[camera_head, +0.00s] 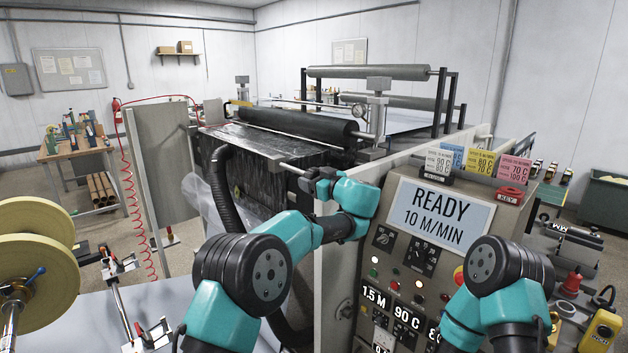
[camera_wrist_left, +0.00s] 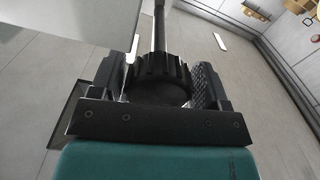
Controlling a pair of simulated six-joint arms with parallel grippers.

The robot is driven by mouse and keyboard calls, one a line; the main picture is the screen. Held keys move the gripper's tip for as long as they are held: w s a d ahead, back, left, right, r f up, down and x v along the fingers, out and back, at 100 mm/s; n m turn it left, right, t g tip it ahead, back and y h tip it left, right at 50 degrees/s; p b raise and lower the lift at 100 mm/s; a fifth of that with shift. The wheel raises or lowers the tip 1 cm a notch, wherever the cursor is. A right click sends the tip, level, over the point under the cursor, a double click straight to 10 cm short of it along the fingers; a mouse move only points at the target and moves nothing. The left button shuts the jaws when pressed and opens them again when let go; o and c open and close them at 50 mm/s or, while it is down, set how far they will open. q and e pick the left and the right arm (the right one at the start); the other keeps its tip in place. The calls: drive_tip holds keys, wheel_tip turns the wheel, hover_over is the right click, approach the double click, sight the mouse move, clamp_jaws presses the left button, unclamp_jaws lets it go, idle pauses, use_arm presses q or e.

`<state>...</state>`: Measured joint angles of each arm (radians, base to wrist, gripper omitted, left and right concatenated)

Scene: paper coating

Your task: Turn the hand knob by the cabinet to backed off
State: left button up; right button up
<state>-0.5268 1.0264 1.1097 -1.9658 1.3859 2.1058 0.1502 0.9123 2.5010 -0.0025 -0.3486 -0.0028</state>
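The hand knob (camera_wrist_left: 158,80) is black and ribbed, on a metal shaft (camera_wrist_left: 159,28) that runs away from it in the left wrist view. My left gripper (camera_head: 314,183) is at the end of this shaft in the head view, beside the control cabinet (camera_head: 345,270). In the head view the knob is mostly hidden among the dark fingers. My right arm shows at the lower right in front of the cabinet; its gripper is out of view.
The cabinet's sign (camera_head: 440,217) reads READY 10 M/MIN, with colored cards (camera_head: 479,160) above. A black roller (camera_head: 300,124) and the coating machine lie behind the gripper. A black hose (camera_head: 222,190) hangs left of it. A yellow pendant (camera_head: 601,328) is at right.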

use_arm(q)
drive_tip(key=c, duration=0.6)
drive_tip(key=shift+o, duration=0.2)
drive_tip(key=shift+m, duration=0.7)
drive_tip(key=o, duration=0.9)
drive_tip(key=shift+d, duration=0.1)
drive_tip(key=v, duration=1.7)
drive_tip(key=shift+s, duration=0.15)
